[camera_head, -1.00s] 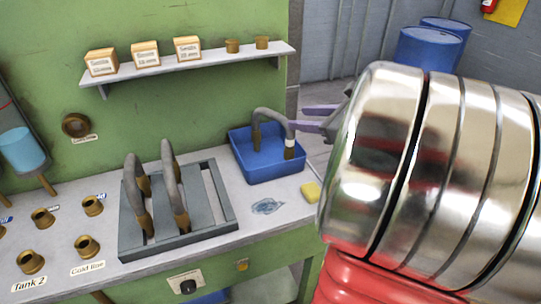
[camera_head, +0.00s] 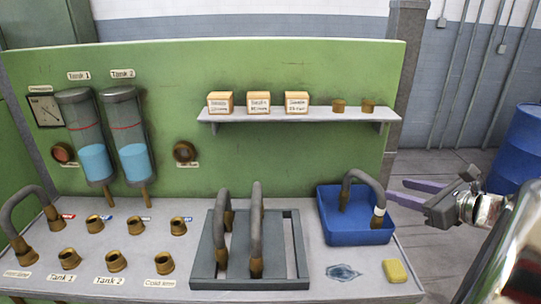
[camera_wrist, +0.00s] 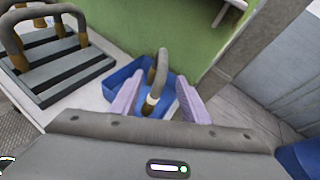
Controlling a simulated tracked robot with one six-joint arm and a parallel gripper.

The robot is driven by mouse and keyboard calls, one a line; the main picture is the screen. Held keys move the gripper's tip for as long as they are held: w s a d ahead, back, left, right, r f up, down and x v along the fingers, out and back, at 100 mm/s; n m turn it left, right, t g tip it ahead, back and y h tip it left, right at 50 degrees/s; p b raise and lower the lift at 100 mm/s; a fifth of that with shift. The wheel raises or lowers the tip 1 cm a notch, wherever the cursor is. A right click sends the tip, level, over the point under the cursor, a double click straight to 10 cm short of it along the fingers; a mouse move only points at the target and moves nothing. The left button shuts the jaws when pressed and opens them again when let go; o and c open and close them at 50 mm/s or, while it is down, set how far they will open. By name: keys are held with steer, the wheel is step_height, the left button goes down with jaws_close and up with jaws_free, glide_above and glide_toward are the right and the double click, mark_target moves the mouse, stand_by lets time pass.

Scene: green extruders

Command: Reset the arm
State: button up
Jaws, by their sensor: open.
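My gripper (camera_head: 405,192) is open and empty at the right of the bench in the head view. Its two purple fingers point left toward the blue tray (camera_head: 357,237). A grey hose with brass ends (camera_head: 362,178) arches out of that tray, with a white band near one end. In the wrist view the fingers (camera_wrist: 154,97) appear spread on either side of the hose (camera_wrist: 161,68), with the blue tray (camera_wrist: 117,75) behind. I cannot tell the exact gap, but the fingers look apart from the hose.
A grey rack (camera_head: 291,255) with two more hoses stands left of the tray. A yellow sponge (camera_head: 395,271) lies at the bench's right front. A shelf (camera_head: 300,114) with boxes hangs above. Brass fittings fill the bench's left side. A blue barrel (camera_head: 522,150) stands on the floor at right.

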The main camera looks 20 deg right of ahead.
steer(key=a+f+n+g+y, duration=0.35)
steer(key=a+n+g, duration=0.25)
steer(key=a+n, duration=1.15)
steer(key=s+a+f+n+g+h, duration=0.1)
steer(key=s+a+n+h, duration=0.1)
steer(key=s+a+n, duration=0.3)
steer(key=s+a+f+n+h, duration=0.2)
steer(key=s+a+n, duration=0.3)
steer(key=a+n, duration=0.5)
steer(key=shift+s+f+g+h, duration=0.15)
steer(key=shift+s+g+h, duration=0.25)
steer(key=shift+h, duration=0.15)
